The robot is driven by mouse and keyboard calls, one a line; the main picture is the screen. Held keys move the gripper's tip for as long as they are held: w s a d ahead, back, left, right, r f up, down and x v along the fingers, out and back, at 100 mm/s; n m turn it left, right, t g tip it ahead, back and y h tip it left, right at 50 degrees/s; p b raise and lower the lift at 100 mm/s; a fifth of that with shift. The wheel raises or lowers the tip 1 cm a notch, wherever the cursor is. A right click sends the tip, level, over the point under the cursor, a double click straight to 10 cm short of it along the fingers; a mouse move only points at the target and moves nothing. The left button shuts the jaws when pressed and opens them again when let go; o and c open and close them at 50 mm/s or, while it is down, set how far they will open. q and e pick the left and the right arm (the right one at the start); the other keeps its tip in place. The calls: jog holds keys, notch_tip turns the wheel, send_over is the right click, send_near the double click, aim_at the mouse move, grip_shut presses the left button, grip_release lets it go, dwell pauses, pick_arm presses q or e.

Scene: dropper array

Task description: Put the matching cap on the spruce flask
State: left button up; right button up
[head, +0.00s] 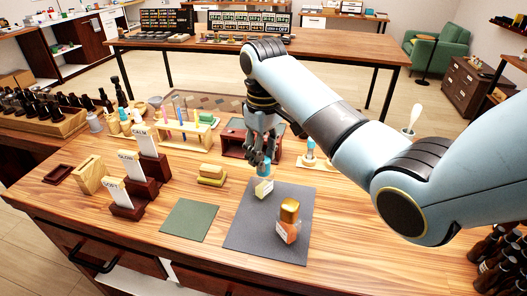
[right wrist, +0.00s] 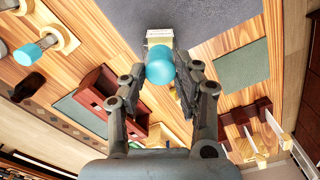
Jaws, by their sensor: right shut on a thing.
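My right gripper (head: 264,158) comes down over the dark grey mat (head: 248,238) and is shut on a teal cap (head: 264,170). The rounded teal top also shows between the fingers in the right wrist view (right wrist: 160,68). A small pale, labelled piece (head: 264,189) shows just below the cap; I cannot tell whether the two are joined. An amber flask (head: 288,230) with a shiny copper-orange top (head: 290,208) and a white label stands on the mat nearer the front, apart from the gripper. Its label is too small to read. My left gripper is out of view.
A green mat (head: 190,220) lies left of the grey one. A dark red tray (head: 235,140) and a wooden holder with a teal-topped piece (head: 310,155) stand behind.

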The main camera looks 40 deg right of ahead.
jog(key=shift+f, duration=0.3)
jog(key=o, duration=1.1)
jog(key=shift+o, duration=0.2)
jog(key=shift+r, duration=0.1)
